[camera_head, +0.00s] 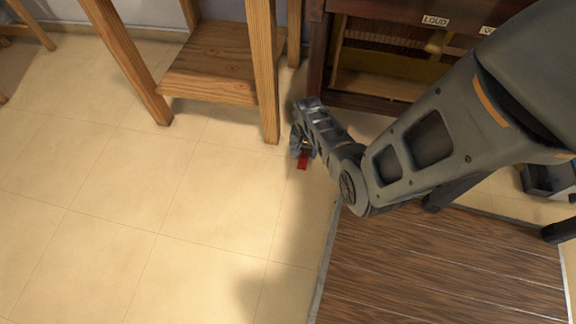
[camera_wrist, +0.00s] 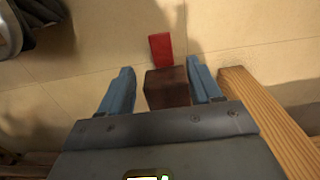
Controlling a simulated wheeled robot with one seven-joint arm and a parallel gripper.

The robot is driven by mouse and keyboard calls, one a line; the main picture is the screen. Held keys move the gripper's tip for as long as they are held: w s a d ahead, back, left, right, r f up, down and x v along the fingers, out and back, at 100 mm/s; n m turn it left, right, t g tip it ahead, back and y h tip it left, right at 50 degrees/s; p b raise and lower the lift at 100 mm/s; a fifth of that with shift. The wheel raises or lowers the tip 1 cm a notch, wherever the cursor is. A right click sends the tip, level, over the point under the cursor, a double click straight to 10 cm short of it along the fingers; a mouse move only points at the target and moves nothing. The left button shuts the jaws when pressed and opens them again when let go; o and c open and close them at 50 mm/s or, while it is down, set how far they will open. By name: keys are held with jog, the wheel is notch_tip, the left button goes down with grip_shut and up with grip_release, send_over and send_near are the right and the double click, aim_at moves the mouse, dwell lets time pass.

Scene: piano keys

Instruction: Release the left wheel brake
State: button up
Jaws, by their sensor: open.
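A small red brake tab (camera_head: 303,159) shows just above the floor, below my gripper (camera_head: 302,145) near the piano's left front corner. In the wrist view the red tab (camera_wrist: 161,47) lies flat-looking beyond a dark brown block (camera_wrist: 167,87). My gripper (camera_wrist: 160,66) is open, with one blue finger on each side of that block. The red tab is just past the fingertips, roughly in line with the gap. I cannot tell whether the fingers touch the block. The wheel itself is hidden or too dark to make out.
The wooden piano (camera_head: 372,98) with a "LOUD" label stands at the back. A wooden stool or table (camera_head: 215,62) stands left of it, and one of its legs (camera_wrist: 262,115) runs close beside the right finger. A dark slatted platform (camera_head: 430,265) lies in front. The tiled floor at left is clear.

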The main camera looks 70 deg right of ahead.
aim_at(302, 165)
notch_tip(302, 165, down, 8)
jog(key=b, duration=0.5)
jog(key=shift+a+r, duration=0.1)
jog(key=shift+r, duration=0.05)
